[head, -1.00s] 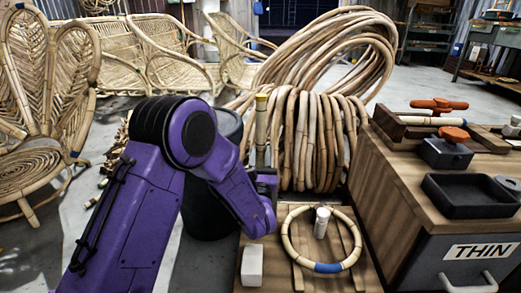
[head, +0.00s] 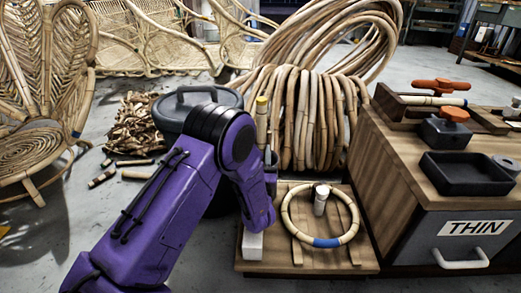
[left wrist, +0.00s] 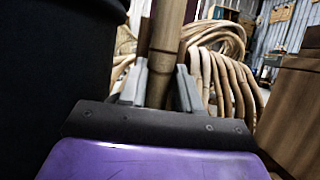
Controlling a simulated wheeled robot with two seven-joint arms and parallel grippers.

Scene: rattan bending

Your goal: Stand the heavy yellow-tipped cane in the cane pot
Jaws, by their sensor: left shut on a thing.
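The yellow-tipped cane (head: 262,118) stands about upright in the head view, its yellow end at the top, in front of the rattan coil. My left gripper (head: 268,178) is shut on it near the small wooden platform. In the left wrist view the cane (left wrist: 161,55) passes between the two grey fingers (left wrist: 155,90) and runs out of the top of the picture. Its lower end is hidden by my gripper and arm. I cannot make out the cane pot for certain; a dark shape behind my gripper is mostly covered. My right gripper is not in view.
A dark lidded bin (head: 213,100) stands just left of the cane; a large black surface (left wrist: 55,80) fills the wrist view's left. A rattan ring (head: 288,229) surrounds a pale peg (head: 321,198) on the platform (head: 300,260). A bench (head: 390,170) stands right.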

